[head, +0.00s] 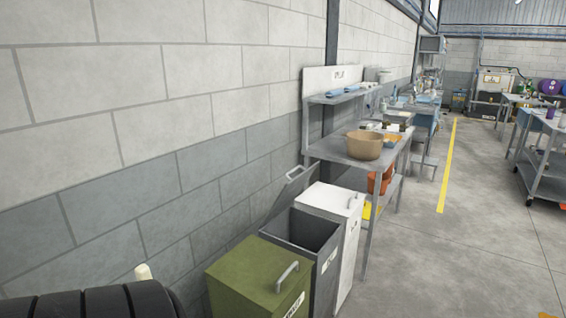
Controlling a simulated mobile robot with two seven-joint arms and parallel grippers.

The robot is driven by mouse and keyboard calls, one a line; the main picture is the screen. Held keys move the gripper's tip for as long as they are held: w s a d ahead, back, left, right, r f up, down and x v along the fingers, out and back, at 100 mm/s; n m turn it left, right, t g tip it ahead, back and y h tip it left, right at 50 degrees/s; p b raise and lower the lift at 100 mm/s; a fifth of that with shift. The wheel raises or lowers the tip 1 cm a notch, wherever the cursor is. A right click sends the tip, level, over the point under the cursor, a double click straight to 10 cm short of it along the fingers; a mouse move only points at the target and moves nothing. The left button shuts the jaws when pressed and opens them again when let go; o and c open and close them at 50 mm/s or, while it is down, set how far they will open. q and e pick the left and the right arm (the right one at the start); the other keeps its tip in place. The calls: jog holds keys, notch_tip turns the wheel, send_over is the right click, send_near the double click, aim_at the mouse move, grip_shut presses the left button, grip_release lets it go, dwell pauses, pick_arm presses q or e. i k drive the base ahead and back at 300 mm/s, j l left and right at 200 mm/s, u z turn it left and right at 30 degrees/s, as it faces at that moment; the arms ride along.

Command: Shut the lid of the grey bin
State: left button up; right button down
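The grey bin (325,244) stands against the wall, low in the middle of the head view, between a green bin and a white bin. Its top is open and I see part of its dark inside. Its grey lid (288,198) is raised and leans back towards the wall, with a bar handle (300,172) at its upper edge. The lower part of the bin's front is partly hidden by the green bin. Neither of my grippers is in view.
The green bin (245,272) and the white bin (333,199) have shut lids with handles. Beyond stands a metal bench with a tan basin (364,145). A black ribbed rounded thing (95,304) is at the lower left. The floor (430,265) to the right is clear.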

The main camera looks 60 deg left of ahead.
aim_at(291, 190)
jog(key=i+j+u, duration=0.15)
jog(key=i+u, duration=0.55)
jog(key=i, duration=0.25)
jog(key=i+l+u, duration=0.2)
jog(key=i+u, duration=0.15)
jog(key=i, duration=0.1)
